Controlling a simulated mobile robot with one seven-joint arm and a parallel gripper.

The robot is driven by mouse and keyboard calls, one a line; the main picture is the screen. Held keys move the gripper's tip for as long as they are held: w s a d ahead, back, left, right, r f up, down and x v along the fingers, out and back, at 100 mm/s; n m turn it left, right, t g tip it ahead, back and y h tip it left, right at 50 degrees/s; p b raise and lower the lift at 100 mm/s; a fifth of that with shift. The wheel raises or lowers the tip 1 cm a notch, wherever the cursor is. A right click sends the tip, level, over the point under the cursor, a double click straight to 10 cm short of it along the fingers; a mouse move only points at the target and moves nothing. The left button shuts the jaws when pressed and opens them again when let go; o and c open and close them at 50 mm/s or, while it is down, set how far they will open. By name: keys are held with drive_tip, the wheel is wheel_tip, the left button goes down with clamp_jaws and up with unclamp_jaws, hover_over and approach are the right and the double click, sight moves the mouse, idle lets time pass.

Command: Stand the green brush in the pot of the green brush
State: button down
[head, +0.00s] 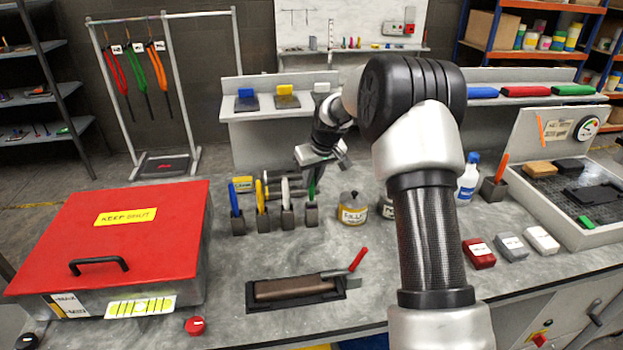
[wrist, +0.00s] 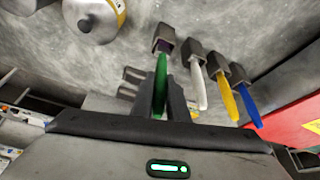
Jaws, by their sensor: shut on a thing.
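The green brush (head: 312,190) is upright, its lower end at the mouth of the dark pot (head: 311,216) at the right end of a row of pots. My gripper (head: 322,164) is above that pot, shut on the brush's upper part. In the wrist view the green brush (wrist: 160,82) runs between the two dark fingers (wrist: 161,104) and meets the opening of its pot (wrist: 163,33). I cannot tell how deep the brush's lower end sits in the pot.
White (head: 285,192), yellow (head: 260,196) and blue (head: 234,200) brushes stand in pots close to the left. A round lidded tin (head: 353,212) stands close to the right. A red-lidded box (head: 150,238) fills the left. A black tray (head: 262,303) lies in front; bench between is clear.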

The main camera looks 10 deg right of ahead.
drive_tip(key=shift+f+b, duration=0.7)
drive_tip(key=shift+f, duration=0.25)
idle(0.5)
drive_tip(key=c, duration=1.6)
unclamp_jaws()
drive_tip(key=shift+c, duration=0.2)
drive_tip(key=shift+r, duration=0.1)
drive_tip(key=v, duration=1.7)
drive_tip(key=shift+b, duration=0.3)
drive_tip(key=shift+r, duration=0.15)
